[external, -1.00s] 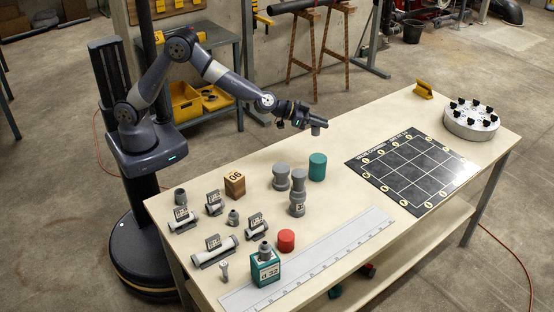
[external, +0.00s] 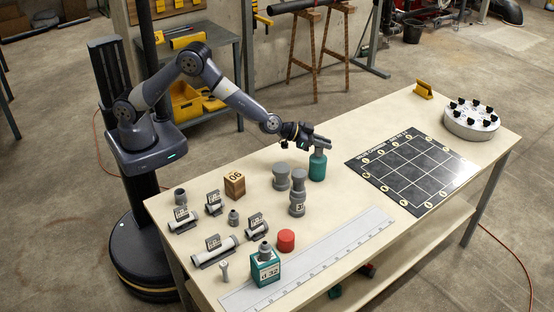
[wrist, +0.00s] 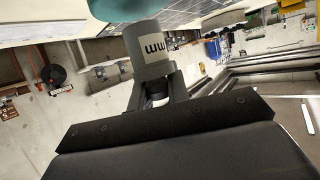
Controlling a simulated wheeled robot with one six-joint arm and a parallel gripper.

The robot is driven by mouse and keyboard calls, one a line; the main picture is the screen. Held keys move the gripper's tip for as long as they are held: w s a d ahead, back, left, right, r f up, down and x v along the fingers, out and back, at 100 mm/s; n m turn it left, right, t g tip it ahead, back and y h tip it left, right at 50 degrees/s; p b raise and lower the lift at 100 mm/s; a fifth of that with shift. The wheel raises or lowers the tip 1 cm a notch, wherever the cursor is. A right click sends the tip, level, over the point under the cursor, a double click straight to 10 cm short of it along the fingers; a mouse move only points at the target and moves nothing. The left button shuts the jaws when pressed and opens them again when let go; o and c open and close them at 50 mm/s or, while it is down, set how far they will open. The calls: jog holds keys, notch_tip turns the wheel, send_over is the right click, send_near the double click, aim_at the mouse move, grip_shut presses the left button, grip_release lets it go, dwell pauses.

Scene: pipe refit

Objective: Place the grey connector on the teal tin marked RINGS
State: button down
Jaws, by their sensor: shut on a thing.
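My gripper (external: 320,142) is shut on the grey connector (wrist: 150,45), which carries a dark marking on its side in the wrist view. In the external view the connector (external: 318,151) is directly over the round teal tin (external: 317,169), its lower end at the tin's top. I cannot tell whether they touch. The teal tin shows in part at the top edge of the wrist view (wrist: 118,8). It stands upright on the bench. No RINGS lettering is readable from these sides.
Grey fittings (external: 282,178) and a stacked grey piece (external: 298,195) stand close left of the tin. A black grid board (external: 412,166) lies to the right. A teal block (external: 264,270), a red cylinder (external: 286,241) and a long ruler (external: 340,255) are nearer the front.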

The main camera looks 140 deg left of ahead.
jog(key=shift+f, duration=0.65)
jog(key=shift+f, duration=0.1)
jog(key=shift+f, duration=0.15)
jog(key=c, duration=1.4)
grip_release()
jog(key=shift+o, duration=0.2)
jog(key=shift+r, duration=0.25)
jog(key=b+v, duration=0.2)
jog(key=v, duration=1)
